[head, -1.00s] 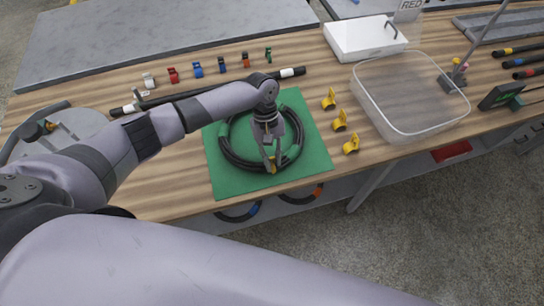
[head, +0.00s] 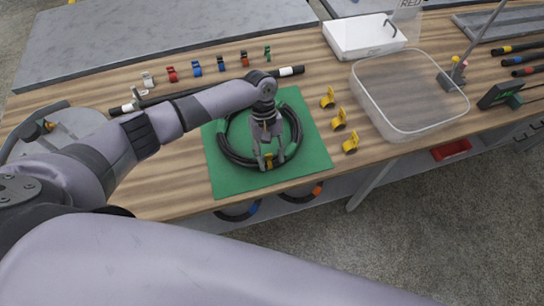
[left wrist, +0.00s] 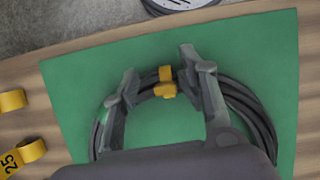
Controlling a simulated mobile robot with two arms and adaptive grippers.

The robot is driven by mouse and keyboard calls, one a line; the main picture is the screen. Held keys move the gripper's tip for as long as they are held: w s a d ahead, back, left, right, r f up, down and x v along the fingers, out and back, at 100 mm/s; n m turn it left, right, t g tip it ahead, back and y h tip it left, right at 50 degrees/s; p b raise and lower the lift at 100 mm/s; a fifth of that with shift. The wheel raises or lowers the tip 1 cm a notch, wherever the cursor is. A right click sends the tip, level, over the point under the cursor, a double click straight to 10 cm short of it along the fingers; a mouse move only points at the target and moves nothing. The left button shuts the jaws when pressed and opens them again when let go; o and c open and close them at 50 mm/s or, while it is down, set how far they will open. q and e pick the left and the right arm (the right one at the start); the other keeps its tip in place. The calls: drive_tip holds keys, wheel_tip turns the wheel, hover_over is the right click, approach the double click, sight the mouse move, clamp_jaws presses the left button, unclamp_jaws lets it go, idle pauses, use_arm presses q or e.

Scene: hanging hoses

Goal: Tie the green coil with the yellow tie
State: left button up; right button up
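The black hose coil with green bands (head: 299,130) lies on a green mat (head: 222,182); it also shows in the left wrist view (left wrist: 252,108). A yellow tie (head: 268,161) sits on the coil's near side. In the left wrist view the tie (left wrist: 166,83) crosses the hose bundle and appears to be around it; its underside is hidden. My left gripper (head: 269,162) is open over the coil, with its fingers spread on both sides of the tie, apart from it. My right gripper is not in view.
Three more yellow ties (head: 339,120) stand on the wooden table right of the mat. A clear bin (head: 398,132) and a white box (head: 362,40) are farther right. A row of coloured clips (head: 197,70) and a black hose (head: 290,71) lie behind the mat.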

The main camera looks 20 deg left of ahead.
use_arm(q)
drive_tip(key=v, duration=1.1)
drive_tip(key=shift+r, duration=0.35)
drive_tip(key=shift+d, duration=0.1)
